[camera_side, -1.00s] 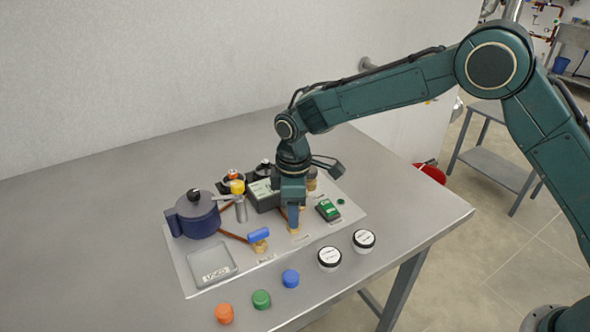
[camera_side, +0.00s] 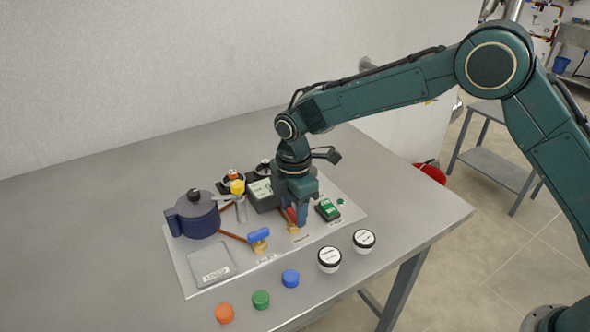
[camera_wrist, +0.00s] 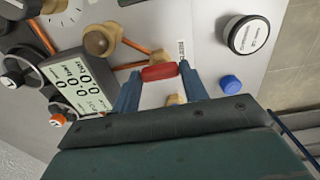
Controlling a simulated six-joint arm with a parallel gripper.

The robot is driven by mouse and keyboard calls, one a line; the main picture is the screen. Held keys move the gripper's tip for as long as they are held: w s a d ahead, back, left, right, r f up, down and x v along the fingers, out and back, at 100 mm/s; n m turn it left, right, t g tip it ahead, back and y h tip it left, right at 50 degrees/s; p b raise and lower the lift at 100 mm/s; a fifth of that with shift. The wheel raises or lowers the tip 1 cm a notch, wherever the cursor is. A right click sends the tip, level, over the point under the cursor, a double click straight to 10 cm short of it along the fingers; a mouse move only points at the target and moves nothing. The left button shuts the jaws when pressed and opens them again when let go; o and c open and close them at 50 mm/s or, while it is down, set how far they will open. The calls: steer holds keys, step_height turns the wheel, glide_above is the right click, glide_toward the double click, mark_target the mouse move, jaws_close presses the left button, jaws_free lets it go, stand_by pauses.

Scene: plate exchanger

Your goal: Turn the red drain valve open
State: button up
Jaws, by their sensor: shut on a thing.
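The red drain valve handle (camera_wrist: 159,72) lies between the two blue fingertips of my gripper (camera_wrist: 157,77) in the wrist view. The fingers are shut on the handle, one at each end. In the side view the red handle (camera_side: 291,214) shows at my gripper (camera_side: 297,212), above a brass valve body (camera_side: 294,228) on the light base plate (camera_side: 330,228). The fingers partly hide the handle there.
A blue-handled valve (camera_side: 259,236) stands to the left, with a dark blue pot (camera_side: 197,216) beyond it. A green device (camera_side: 328,210) is close on the right. Two round white-topped jars (camera_side: 329,257) and several coloured caps (camera_side: 261,299) stand along the front.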

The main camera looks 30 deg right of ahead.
mark_target(294, 213)
steer(key=shift+r, duration=0.1)
steer(key=o, duration=1)
step_height(294, 213, up, 14)
steer(key=shift+f, duration=0.1)
stand_by(0.5)
